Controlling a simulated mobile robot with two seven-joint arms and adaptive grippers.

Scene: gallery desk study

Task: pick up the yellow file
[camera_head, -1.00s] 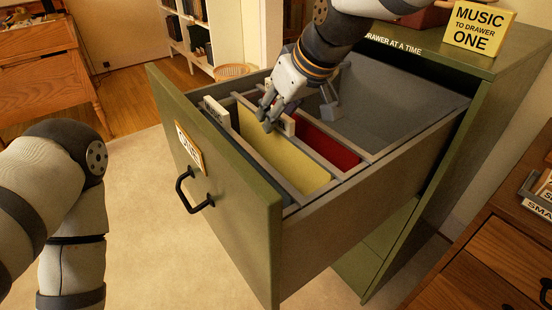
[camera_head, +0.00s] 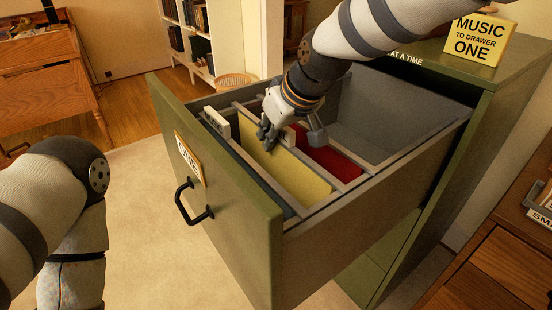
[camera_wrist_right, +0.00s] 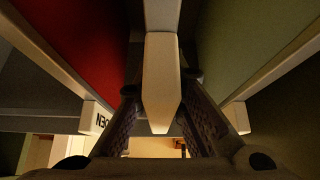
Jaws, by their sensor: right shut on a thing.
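The yellow file (camera_head: 288,175) hangs in the open drawer, between the drawer's front section and the red file. My right gripper (camera_head: 267,138) points down into the drawer at the top edge of the yellow file and is shut on it. In the right wrist view a pale, tapered piece (camera_wrist_right: 161,85) stands between the two fingers; I take it as the file's held edge or tab. The gripper hides the file's tab in the head view. My left arm is at the left edge; its gripper is out of view.
The red file (camera_head: 325,155) hangs just behind the yellow one. A white tab (camera_head: 216,122) stands near the drawer front (camera_head: 215,215). Drawer walls and divider rails surround the gripper closely. A yellow sign (camera_head: 480,38) stands on the cabinet top.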

